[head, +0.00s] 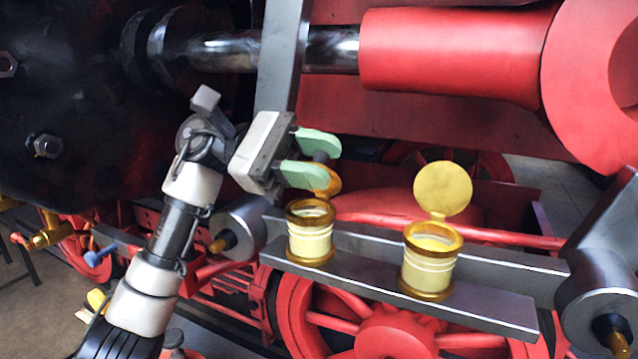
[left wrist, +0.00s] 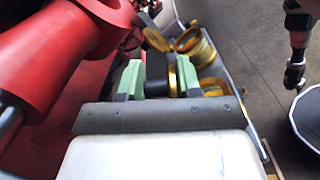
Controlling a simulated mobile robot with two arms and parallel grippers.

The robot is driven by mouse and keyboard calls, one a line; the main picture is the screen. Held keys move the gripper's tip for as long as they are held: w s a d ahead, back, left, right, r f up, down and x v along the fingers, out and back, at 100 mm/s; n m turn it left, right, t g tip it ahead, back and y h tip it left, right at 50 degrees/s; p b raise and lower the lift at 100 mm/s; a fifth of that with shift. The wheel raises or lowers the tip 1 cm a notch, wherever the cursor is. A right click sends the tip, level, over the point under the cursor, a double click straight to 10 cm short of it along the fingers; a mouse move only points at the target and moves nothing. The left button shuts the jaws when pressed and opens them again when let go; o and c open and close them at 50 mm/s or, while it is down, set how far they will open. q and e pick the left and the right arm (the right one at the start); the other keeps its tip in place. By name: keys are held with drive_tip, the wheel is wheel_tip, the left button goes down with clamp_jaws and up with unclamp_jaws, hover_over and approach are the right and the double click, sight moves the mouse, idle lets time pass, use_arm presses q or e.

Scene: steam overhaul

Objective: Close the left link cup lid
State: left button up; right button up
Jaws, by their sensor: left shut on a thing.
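The left link cup (head: 310,243) is a cream cup with a gold rim and base, upright on the grey bar. Its gold lid (head: 328,181) stands raised at the back of the rim, partly hidden by my fingers. My left gripper (head: 312,160) is over the back of this cup, its green fingers shut on the lid. In the left wrist view the lid (left wrist: 172,80) shows edge-on between the green fingers. The left cup's rim (left wrist: 214,87) shows just right of them. My right gripper is not seen.
The right link cup (head: 429,270) stands on the same grey bar (head: 490,308), its round lid (head: 443,188) upright and open. A red cylinder (head: 455,52) and polished rod run above. A grey upright bar (head: 281,55) rises just behind my left gripper.

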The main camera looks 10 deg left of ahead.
use_arm(q)
drive_tip(key=m+b, duration=0.1)
drive_tip(key=b, duration=0.1)
drive_tip(key=s+f+m+b, duration=0.1)
drive_tip(key=b, duration=0.1)
drive_tip(key=shift+a, duration=0.2)
drive_tip(key=shift+s+a+m+b, duration=0.1)
drive_tip(key=shift+s+m+b, duration=0.3)
drive_tip(key=shift+m+b, duration=0.9)
drive_tip(key=o, duration=0.8)
drive_tip(key=shift+c, duration=0.2)
drive_tip(key=b+v, duration=0.1)
drive_tip(key=v, duration=1)
drive_tip(key=shift+b, duration=0.35)
